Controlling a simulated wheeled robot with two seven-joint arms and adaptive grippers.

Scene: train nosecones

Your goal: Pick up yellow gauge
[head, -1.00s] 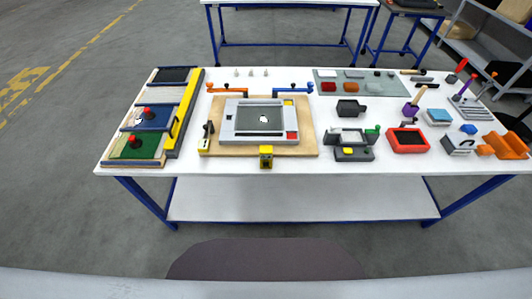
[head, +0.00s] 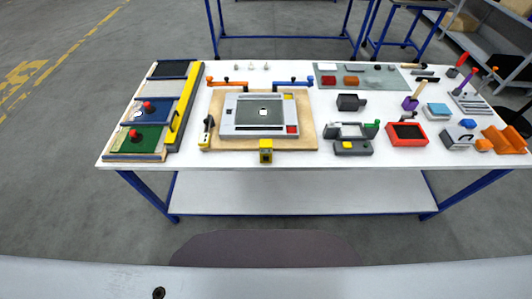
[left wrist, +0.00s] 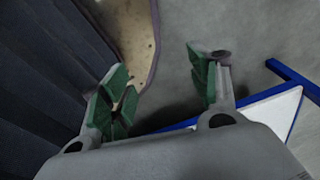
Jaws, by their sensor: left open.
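A long yellow bar (head: 181,112) with a slot-like dark handle lies along the right edge of the panelled board at the left of the white table; it looks like the yellow gauge, though I cannot be sure. A small yellow block (head: 266,151) sits at the front edge of the wooden fixture. My left gripper (left wrist: 161,88) shows only in the left wrist view. Its green-padded fingers are wide apart with nothing between them, away from the tabletop things. My right gripper is in neither view.
The white table (head: 225,173) holds the panelled board (head: 142,113) with red knobs, the wooden fixture (head: 308,141), a red-framed box (head: 407,135), an orange holder (head: 506,141) and several tools. The table's front strip is mostly clear. A blue-edged white surface (left wrist: 270,115) shows in the left wrist view.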

